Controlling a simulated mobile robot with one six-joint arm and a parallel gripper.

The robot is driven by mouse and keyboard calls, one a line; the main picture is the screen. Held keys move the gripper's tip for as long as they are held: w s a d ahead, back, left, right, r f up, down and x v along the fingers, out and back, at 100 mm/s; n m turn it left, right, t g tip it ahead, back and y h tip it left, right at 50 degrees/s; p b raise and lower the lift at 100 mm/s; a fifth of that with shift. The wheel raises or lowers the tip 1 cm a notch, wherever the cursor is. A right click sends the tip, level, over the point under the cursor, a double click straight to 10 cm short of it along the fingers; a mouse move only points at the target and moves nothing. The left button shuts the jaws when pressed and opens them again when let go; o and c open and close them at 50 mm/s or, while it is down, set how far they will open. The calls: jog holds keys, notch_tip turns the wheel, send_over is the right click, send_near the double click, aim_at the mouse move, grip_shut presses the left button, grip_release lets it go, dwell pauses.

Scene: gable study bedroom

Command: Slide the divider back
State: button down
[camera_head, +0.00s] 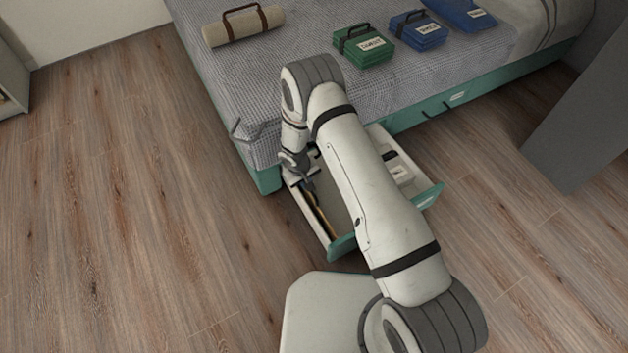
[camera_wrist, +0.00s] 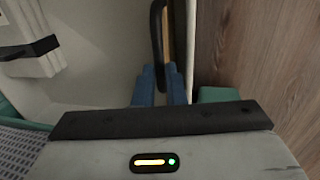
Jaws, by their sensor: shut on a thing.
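The drawer (camera_head: 430,197) under the bed is pulled out, with a teal front and pale inside; its inside also shows in the wrist view (camera_wrist: 100,55). The divider (camera_head: 322,221) is a thin tan strip standing close along the drawer's left wall. In the wrist view the divider (camera_wrist: 165,35) has a dark handle or edge along it. My gripper (camera_head: 309,184) reaches down into the drawer's left rear part. In the wrist view my gripper (camera_wrist: 160,80) has its two blue fingers shut on the divider. My arm hides the drawer's middle.
A pale folded bundle with a dark strap (camera_head: 399,172) lies in the drawer's right part. Green (camera_head: 364,45) and blue (camera_head: 417,30) labelled cases and a beige roll (camera_head: 242,25) lie on the bed. A grey column (camera_head: 585,120) stands right. Floor at left is clear.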

jog(key=c, duration=1.5)
grip_release()
notch_tip(320, 180, up, 8)
jog(key=a+p, duration=0.1)
jog(key=p, duration=0.2)
jog(key=shift+s+f, duration=0.15)
jog(key=shift+s, duration=0.3)
jog(key=d+r+m+p, duration=0.1)
jog(key=d+r+p, duration=0.4)
jog(key=r, duration=1)
jog(key=s+d+r+m+p, duration=0.1)
jog(key=d+r+p, duration=0.35)
jog(key=r, duration=0.95)
jog(key=d+r+m+p, duration=0.2)
jog(key=d+r+p, duration=0.25)
jog(key=r, duration=1.05)
jog(key=s+d+r+m+p, duration=0.1)
jog(key=s+d+r+p, duration=0.2)
jog(key=r, duration=0.7)
jog(key=s+d+r+m+t+y+p, duration=0.1)
jog(key=s+d+r+p, duration=0.2)
jog(key=s+r+p, duration=0.4)
jog(key=s+d+r+p, duration=0.4)
jog(key=s+r+p, duration=0.1)
jog(key=s+r, duration=0.7)
jog(key=shift+s+r+m+y+p, duration=0.35)
jog(key=shift+s+r+m+y, duration=0.05)
jog(key=shift+r, duration=0.25)
